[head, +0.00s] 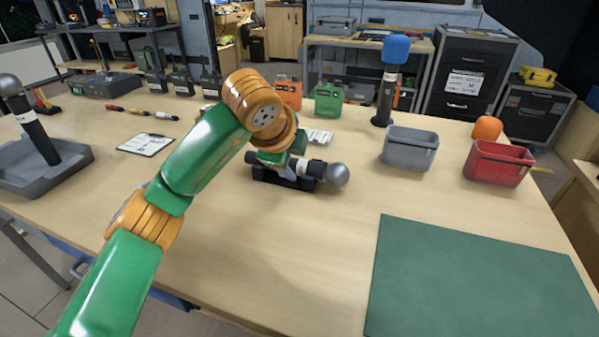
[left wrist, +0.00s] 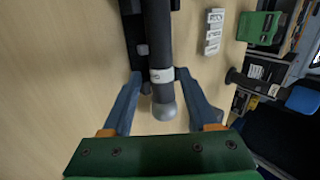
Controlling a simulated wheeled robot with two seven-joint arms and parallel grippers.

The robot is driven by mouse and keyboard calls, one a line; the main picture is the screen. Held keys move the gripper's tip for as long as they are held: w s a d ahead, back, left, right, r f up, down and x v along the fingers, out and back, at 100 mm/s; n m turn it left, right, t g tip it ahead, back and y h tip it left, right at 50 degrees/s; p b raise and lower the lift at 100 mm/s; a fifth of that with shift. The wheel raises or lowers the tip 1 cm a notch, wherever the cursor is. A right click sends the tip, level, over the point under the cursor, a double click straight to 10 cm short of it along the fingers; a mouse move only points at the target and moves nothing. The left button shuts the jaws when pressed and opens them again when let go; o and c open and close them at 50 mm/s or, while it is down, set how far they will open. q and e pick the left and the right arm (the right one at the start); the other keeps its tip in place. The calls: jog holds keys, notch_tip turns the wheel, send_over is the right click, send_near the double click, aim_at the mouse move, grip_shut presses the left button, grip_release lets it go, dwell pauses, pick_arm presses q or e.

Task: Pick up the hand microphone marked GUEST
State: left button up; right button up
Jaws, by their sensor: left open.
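A black hand microphone (head: 316,166) with a silver ball head lies on a low black cradle (head: 268,176) in the middle of the table. In the left wrist view the microphone (left wrist: 158,40) shows a white band with lettering too small to read. My left gripper (head: 290,168) is open at the microphone, partly hidden by its own arm in the head view. In the left wrist view the gripper's (left wrist: 160,80) two fingers stand on either side of the microphone near the white band, with visible gaps. My right gripper is not in view.
Another silver-headed microphone (head: 40,138) leans in a grey tray (head: 70,152) at left. A blue-topped microphone (head: 387,90) stands behind a grey bin (head: 410,150). A red bin (head: 498,165) with an orange foam top (head: 487,128) behind it and a green mat (head: 470,285) are at right.

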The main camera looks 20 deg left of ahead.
aim_at(298, 164)
pick_arm(q)
jog(key=x, duration=0.4)
jog(key=shift+w, duration=0.1)
grip_shut()
jog(key=shift+r, duration=0.1)
